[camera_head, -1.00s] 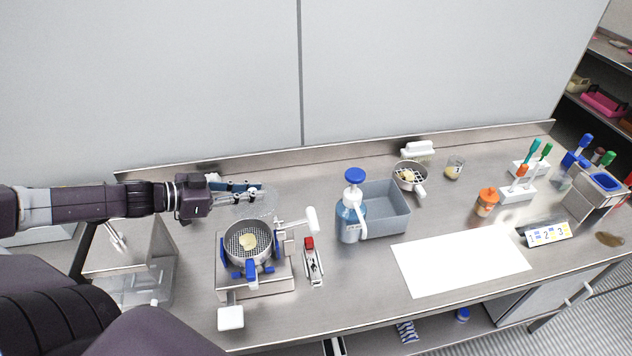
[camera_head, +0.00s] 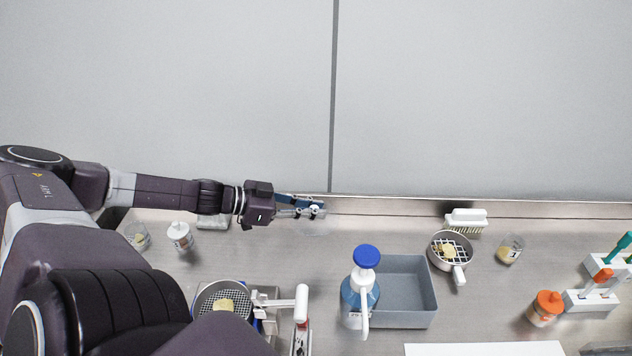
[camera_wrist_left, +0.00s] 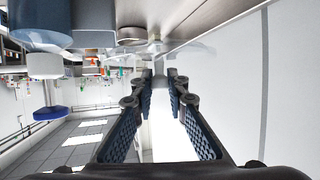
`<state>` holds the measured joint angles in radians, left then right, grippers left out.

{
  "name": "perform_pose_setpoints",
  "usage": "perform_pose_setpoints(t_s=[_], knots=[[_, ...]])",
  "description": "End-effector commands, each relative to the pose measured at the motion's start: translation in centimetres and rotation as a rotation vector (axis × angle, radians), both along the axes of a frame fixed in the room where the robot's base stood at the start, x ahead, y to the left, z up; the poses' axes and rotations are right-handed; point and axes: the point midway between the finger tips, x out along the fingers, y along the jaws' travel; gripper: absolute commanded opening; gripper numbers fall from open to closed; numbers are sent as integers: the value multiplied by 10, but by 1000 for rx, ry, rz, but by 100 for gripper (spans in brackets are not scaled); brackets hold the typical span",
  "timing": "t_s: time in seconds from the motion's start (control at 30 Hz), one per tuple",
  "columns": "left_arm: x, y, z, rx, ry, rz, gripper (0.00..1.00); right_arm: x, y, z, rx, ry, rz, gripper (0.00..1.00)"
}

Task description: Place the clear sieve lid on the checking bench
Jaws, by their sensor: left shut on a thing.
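My left gripper (camera_head: 320,207) reaches in from the left, near the back edge of the steel bench (camera_head: 340,241). It is shut on the clear sieve lid (camera_head: 312,228), which shows only as a faint transparent shape below the fingertips. In the left wrist view the lid (camera_wrist_left: 178,52) is faint beyond the fingertips (camera_wrist_left: 160,82). I cannot tell whether it touches the bench. The round sieve (camera_head: 222,299), with a pale yellow lump in it, stands at the lower left, apart from the gripper and partly hidden by my arm. My right gripper is not in view.
A blue-capped pump bottle (camera_head: 360,297) and a grey bin (camera_head: 408,290) stand right of the gripper. A small strainer (camera_head: 447,262), white brush (camera_head: 466,221) and orange-capped jar (camera_head: 545,309) stand farther right. A white sheet (camera_head: 485,349) lies in front. The back wall is close.

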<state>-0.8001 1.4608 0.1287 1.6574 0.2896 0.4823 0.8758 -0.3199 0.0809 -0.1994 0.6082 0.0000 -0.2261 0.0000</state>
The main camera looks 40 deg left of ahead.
Motion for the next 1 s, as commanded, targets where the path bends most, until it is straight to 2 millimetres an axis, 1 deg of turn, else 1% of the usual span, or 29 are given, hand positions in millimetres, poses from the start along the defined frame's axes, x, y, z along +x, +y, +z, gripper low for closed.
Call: perform_pose_setpoints(t_s=[0.03, 0.13, 0.3, 0.37, 0.47, 0.6, 0.7, 0.8, 0.93, 1.0], knots=[[1, 0, -16, 0, -1, 0, 0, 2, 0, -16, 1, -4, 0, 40], [1, 0, -32, -1, -2, 1, 0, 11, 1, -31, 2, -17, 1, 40], [1, 0, -59, 0, -2, 1, 0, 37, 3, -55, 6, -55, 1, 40], [1, 0, -69, 1, -2, 1, 0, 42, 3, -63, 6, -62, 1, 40], [1, 0, -85, 1, -3, 0, 0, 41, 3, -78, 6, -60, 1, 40], [1, 0, -103, 0, -2, 1, 0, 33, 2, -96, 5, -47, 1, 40], [1, 0, -111, 0, -1, 1, 0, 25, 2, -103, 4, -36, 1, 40], [1, 0, -113, 0, -2, 1, 0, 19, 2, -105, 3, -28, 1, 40], [1, 0, -118, 1, -2, 1, 0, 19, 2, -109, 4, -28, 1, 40], [1, 0, -126, 0, -1, 0, 0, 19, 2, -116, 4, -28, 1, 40]])
